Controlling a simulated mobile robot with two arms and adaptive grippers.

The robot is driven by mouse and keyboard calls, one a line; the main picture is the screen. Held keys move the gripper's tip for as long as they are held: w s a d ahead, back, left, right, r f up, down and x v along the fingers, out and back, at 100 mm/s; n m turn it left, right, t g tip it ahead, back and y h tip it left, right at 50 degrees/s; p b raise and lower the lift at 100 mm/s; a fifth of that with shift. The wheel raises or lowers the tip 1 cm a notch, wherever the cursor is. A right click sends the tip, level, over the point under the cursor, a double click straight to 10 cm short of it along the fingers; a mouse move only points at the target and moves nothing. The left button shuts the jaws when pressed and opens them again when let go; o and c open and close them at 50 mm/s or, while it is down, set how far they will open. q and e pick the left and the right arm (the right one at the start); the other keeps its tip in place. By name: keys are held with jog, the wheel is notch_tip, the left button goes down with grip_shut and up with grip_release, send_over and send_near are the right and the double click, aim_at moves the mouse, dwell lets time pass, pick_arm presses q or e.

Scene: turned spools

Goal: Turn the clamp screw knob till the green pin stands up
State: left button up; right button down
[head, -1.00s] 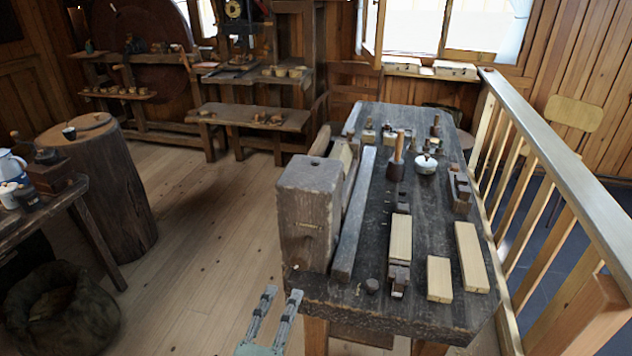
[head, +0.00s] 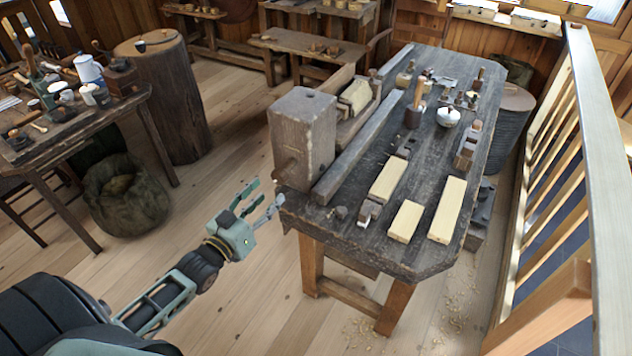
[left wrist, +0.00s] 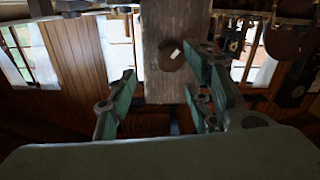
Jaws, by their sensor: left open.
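A large weathered wooden block (head: 303,125) stands at the near left corner of the workbench. A round brown knob (left wrist: 171,55) with a small pale mark sits on the block's face in the left wrist view; I take it for the clamp screw knob. It also shows, small and dark, low on the block in the head view (head: 290,170). My left gripper (head: 266,193) is open and empty, just left of the block. In the wrist view the knob lies ahead, between the spread fingers, apart from them. I cannot make out a green pin. My right gripper is not in view.
The workbench (head: 330,235) carries pale wood pieces (head: 447,210), a white pot (head: 448,116) and several tools. A railing (head: 590,130) runs along its right. A cluttered table (head: 75,115) and sack (head: 125,195) stand left. The floor between is free.

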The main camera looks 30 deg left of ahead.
aim_at(279, 181)
pick_arm(q)
jog(key=w, duration=0.2)
jog(key=w+a, duration=0.1)
jog(key=w, duration=0.1)
jog(key=shift+w+a+f+p, duration=0.1)
jog(key=shift+w+p, duration=0.25)
jog(key=shift+p, duration=0.05)
jog(key=w, duration=0.1)
jog(key=w+d, duration=0.1)
jog(key=shift+w, duration=0.35)
jog(key=shift+w+a, duration=0.1)
jog(key=shift+a, duration=0.05)
jog(key=c, duration=0.4)
jog(key=shift+f, duration=0.1)
jog(key=c, duration=0.7)
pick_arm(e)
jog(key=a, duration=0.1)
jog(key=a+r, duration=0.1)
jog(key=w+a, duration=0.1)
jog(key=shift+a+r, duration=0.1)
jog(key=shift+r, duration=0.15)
pick_arm(q)
jog(key=shift+f, duration=0.1)
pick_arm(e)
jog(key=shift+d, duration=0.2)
